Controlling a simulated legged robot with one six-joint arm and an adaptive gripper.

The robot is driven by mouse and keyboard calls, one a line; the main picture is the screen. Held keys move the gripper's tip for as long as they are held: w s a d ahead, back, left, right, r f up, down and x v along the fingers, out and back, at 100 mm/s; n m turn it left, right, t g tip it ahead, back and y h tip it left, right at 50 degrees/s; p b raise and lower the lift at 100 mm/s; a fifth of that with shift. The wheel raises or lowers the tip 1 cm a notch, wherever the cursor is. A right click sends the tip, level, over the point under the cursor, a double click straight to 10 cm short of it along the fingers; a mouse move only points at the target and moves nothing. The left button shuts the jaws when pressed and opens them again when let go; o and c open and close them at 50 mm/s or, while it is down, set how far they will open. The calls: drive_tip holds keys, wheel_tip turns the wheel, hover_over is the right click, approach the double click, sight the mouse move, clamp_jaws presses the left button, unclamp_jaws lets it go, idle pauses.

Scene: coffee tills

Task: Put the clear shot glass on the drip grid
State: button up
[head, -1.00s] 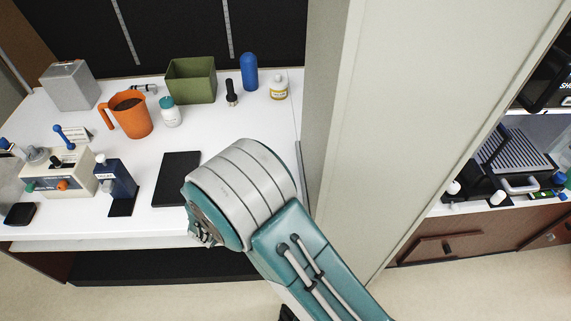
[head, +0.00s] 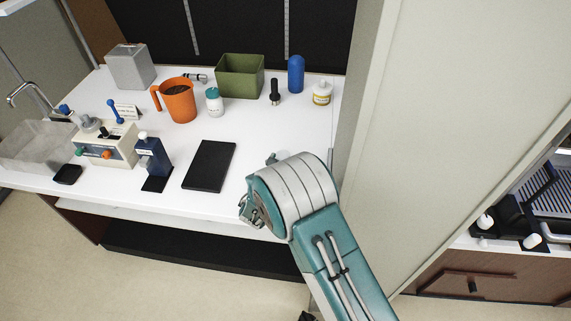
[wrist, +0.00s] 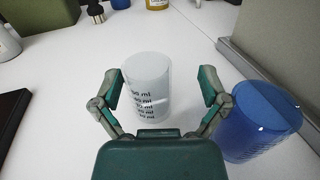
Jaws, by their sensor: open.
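The clear shot glass (wrist: 150,92), with dark ml markings, stands upright on the white counter in the wrist view. My gripper (wrist: 162,84) is open, with one finger on each side of the glass and visible gaps to it. In the head view my gripper (head: 252,208) is low over the counter's front right, and my wrist hides most of the area around the glass. A grey ribbed grid (head: 556,204), which looks like the drip grid, is partly visible at the far right, beyond the pale partition.
A blue translucent cup (wrist: 258,118) stands close to my right finger in the wrist view. A pale partition (head: 455,110) separates the counter from the grid's bench. A black flat pad (head: 209,165), an orange jug (head: 179,103) and a green bin (head: 240,77) stand left and behind.

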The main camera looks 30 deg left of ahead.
drive_tip(key=shift+w+a+f, duration=0.15)
drive_tip(key=shift+w+a, duration=0.05)
drive_tip(key=shift+w, duration=0.4)
drive_tip(key=shift+w+a, duration=0.25)
drive_tip(key=shift+a+f, duration=0.2)
drive_tip(key=shift+a, duration=0.35)
drive_tip(key=shift+d, duration=0.15)
drive_tip(key=c, duration=0.7)
drive_tip(key=shift+d+r, duration=0.2)
drive_tip(key=shift+d, duration=0.15)
clamp_jaws()
